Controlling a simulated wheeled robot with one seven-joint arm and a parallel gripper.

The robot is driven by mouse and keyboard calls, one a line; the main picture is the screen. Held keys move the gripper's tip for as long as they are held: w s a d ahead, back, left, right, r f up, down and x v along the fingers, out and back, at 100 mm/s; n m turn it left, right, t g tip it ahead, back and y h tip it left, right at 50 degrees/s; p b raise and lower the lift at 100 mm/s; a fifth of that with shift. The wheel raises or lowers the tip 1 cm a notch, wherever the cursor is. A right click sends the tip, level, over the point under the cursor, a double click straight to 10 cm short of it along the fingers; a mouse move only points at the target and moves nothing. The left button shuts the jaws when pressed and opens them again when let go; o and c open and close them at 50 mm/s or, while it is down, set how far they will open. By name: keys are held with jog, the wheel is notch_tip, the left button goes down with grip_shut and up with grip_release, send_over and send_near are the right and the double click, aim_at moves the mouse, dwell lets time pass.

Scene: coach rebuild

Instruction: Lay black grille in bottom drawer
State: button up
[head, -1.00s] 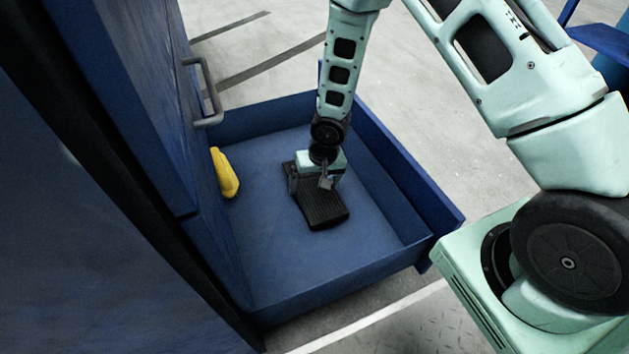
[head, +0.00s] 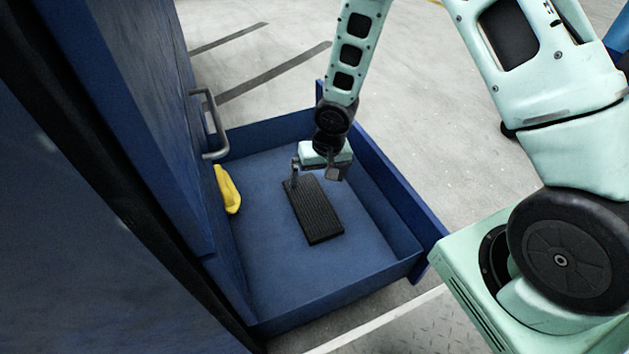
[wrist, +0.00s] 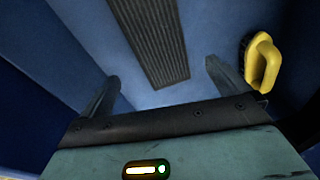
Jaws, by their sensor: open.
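The black grille (head: 316,212) lies flat on the floor of the open blue bottom drawer (head: 270,283), near its middle. It also shows in the wrist view (wrist: 152,40) as a ribbed dark strip beyond the fingers. My gripper (head: 316,180) is above the far end of the grille, inside the drawer's outline. In the wrist view my gripper (wrist: 162,82) has its two fingers wide apart with nothing between them, and the grille is apart from them.
A yellow-handled brush (head: 228,189) lies in the drawer against its left side, and it shows in the wrist view (wrist: 263,62). A grey handle (head: 212,125) sticks out from the blue cabinet front (head: 150,110) above. Drawer floor right of the grille is clear.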

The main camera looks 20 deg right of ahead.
jog(key=s+a+r+n+p, duration=0.1)
jog(key=s+a+r+n, duration=0.15)
jog(key=r, duration=0.55)
jog(key=s+a+r+n, duration=0.1)
jog(key=s+a+r, duration=0.25)
jog(key=r, duration=0.45)
jog(key=s+a+r+n, duration=0.1)
jog(key=s+r+n, duration=0.1)
jog(key=s+r, duration=0.3)
jog(key=s+a+r+n+g, duration=0.1)
jog(key=s+r+n, duration=0.2)
jog(key=s, duration=1)
notch_tip(320, 180, up, 2)
jog(key=shift+r+h, duration=0.15)
jog(key=shift+h, duration=0.25)
jog(key=shift+n, duration=0.25)
notch_tip(320, 180, up, 43)
jog(key=p, duration=4.2)
jog(key=shift+f+p, duration=0.2)
jog(key=shift+p, duration=0.1)
jog(key=shift+f, duration=0.1)
